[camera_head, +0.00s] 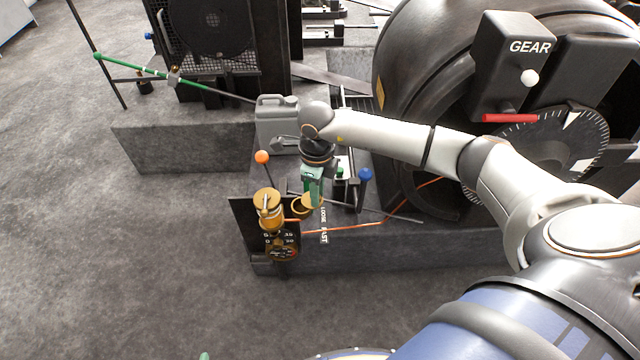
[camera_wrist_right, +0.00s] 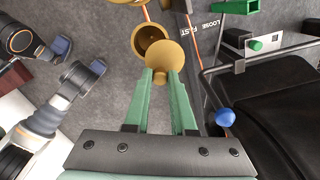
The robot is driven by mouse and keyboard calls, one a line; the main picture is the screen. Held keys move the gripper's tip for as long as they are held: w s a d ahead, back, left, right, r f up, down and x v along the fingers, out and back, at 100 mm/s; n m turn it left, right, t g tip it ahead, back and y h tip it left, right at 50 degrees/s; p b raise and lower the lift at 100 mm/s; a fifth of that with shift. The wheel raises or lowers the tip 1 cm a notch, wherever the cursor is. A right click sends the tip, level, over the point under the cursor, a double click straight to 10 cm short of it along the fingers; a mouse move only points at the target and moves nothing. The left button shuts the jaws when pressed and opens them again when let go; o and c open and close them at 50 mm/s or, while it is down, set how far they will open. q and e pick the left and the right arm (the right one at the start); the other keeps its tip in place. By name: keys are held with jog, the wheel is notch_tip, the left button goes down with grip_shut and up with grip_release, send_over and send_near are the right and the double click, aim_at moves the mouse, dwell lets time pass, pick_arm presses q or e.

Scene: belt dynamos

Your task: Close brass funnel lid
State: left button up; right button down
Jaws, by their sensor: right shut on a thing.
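The brass funnel (camera_head: 299,206) stands on the low grey machine base, beside a brass cup. In the right wrist view, the open mouth of the funnel (camera_wrist_right: 152,38) shows its dark inside. The round brass lid (camera_wrist_right: 167,57) stands open at the rim, on the gripper's side. My right gripper (camera_head: 313,186) reaches down beside the funnel. Its green fingers (camera_wrist_right: 161,76) are shut on the lid's edge. In the head view the fingers partly hide the lid.
The brass cup (camera_head: 268,207) and an orange-knobbed lever (camera_head: 262,157) stand left of the funnel. A blue-knobbed lever (camera_head: 365,174) and a green knob (camera_head: 340,171) stand to the right. A grey can (camera_head: 276,124) is behind. Open floor lies in front and left.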

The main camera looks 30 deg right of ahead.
aim_at(301, 211)
jog(key=a+m, duration=0.1)
jog(key=m, duration=0.1)
jog(key=a+m+p, duration=0.1)
jog(key=m, duration=0.1)
jog(key=shift+s+r+m+p, duration=0.1)
jog(key=shift+r+m+p, duration=0.05)
jog(key=shift+m+p, duration=0.15)
jog(key=m, duration=0.1)
jog(key=a+m+p, duration=0.1)
jog(key=m, duration=0.2)
jog(key=shift+w+a, duration=0.25)
jog(key=shift+a, duration=0.1)
jog(key=shift+w+a+m, duration=0.1)
jog(key=shift+a+m, duration=0.05)
jog(key=shift+m, duration=0.35)
jog(key=shift+a+m, duration=0.1)
jog(key=shift+m, duration=0.2)
jog(key=c, duration=1.1)
grip_release()
jog(key=shift+c, duration=0.2)
jog(key=o, duration=0.4)
